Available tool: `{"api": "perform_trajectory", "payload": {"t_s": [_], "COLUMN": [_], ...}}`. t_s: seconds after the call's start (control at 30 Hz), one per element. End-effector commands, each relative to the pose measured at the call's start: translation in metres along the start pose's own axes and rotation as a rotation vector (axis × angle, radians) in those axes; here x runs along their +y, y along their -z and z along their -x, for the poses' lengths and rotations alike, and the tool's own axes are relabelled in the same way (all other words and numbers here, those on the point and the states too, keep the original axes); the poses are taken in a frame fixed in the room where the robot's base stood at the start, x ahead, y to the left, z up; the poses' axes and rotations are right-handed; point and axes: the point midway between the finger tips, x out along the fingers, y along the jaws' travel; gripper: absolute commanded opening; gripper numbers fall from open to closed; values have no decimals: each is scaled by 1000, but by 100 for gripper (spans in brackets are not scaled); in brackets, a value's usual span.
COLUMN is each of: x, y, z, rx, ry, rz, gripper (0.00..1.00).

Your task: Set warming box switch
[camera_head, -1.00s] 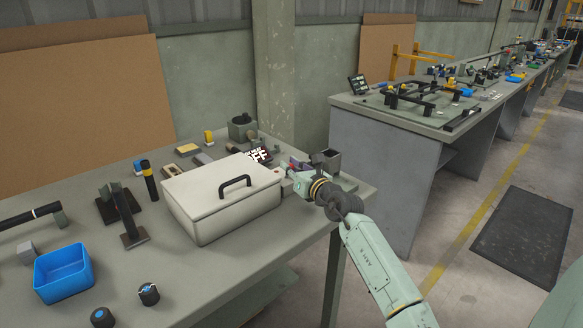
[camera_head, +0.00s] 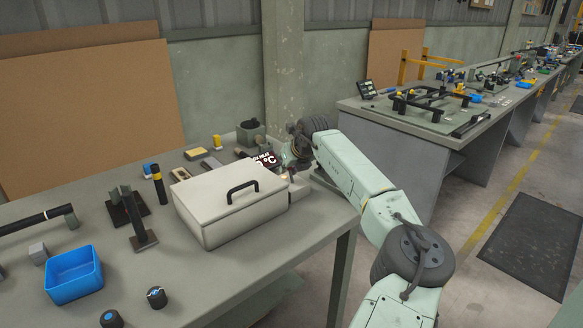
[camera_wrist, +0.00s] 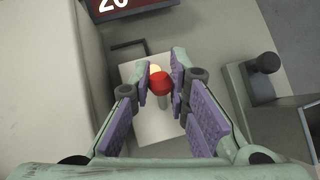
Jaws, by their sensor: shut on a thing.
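The warming box (camera_head: 215,205) is a white lidded box with a black handle on the bench in the head view. Its dark display (camera_head: 268,160) stands behind it and shows a "°C" reading; in the wrist view its lower edge (camera_wrist: 118,7) shows "20". The switch (camera_wrist: 160,84) has a red knob on a grey stem, over a pale plate. My gripper (camera_wrist: 163,72) has its purple-padded fingers close around the red knob. A small warm light (camera_wrist: 154,70) glows just behind the knob. In the head view my arm mostly hides the gripper.
A dark knobbed lever (camera_wrist: 267,64) stands right of my gripper in the wrist view. A grey cup-like holder (camera_head: 250,133) is behind the box. A blue bin (camera_head: 73,274) and black stands (camera_head: 130,215) are to the left. A second bench (camera_head: 420,115) is at right.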

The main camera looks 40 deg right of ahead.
Motion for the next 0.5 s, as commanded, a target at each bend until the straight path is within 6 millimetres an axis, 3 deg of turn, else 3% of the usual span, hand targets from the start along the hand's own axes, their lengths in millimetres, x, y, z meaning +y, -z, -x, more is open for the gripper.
{"api": "perform_trajectory", "payload": {"t_s": [0.5], "x": [1], "y": [-4], "z": [-8], "rx": [150], "ry": [32], "rz": [31], "gripper": [0]}}
